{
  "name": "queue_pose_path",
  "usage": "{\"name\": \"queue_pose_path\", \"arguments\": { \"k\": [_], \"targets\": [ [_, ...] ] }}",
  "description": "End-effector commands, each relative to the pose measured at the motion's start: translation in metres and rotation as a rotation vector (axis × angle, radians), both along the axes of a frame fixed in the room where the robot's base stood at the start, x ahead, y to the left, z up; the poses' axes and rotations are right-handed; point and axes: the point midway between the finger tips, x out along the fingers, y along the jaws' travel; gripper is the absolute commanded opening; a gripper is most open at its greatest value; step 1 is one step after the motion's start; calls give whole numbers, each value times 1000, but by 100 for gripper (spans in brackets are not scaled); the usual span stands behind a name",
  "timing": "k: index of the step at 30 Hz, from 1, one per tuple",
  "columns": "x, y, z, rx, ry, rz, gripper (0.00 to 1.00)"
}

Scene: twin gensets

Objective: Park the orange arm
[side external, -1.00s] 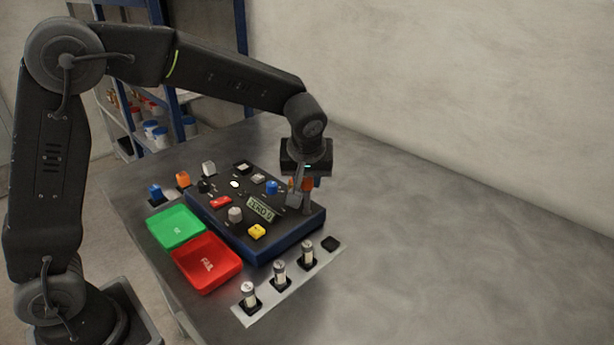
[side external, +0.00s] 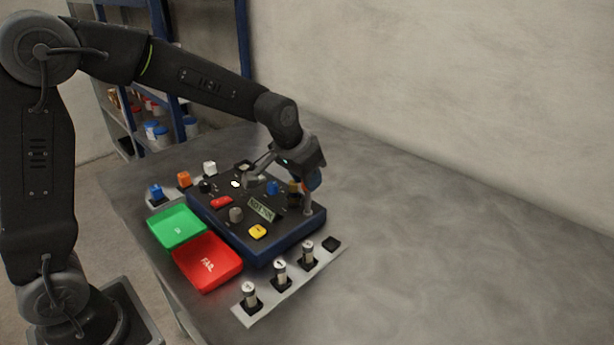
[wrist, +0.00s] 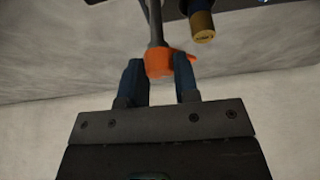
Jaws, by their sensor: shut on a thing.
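The orange arm (wrist: 170,63) shows in the wrist view as an orange piece on a grey rod. The blue fingers of my gripper (wrist: 160,75) are on either side of it, shut on it. In the side external view my gripper (side external: 301,182) is tilted over the back right part of the dark panel (side external: 290,222). The fingers and wrist hide most of the orange piece there. A grey post (side external: 308,206) stands just below the fingers.
A brass-coloured cylinder (wrist: 203,27) is close to the right finger in the wrist view. The panel carries a small display (side external: 261,208), a blue knob (side external: 272,188) and a yellow button (side external: 257,231). Green (side external: 154,228) and red (side external: 182,262) trays stand left. The table at right is clear.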

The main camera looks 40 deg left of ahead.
Motion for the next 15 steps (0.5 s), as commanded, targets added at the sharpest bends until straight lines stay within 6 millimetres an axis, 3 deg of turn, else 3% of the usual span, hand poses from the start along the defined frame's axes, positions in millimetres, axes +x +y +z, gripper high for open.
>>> {"name": "queue_pose_path", "arguments": {
  "k": [15],
  "targets": [
    [1, 2, 1, 0, -1, -471, 5]
  ]
}}
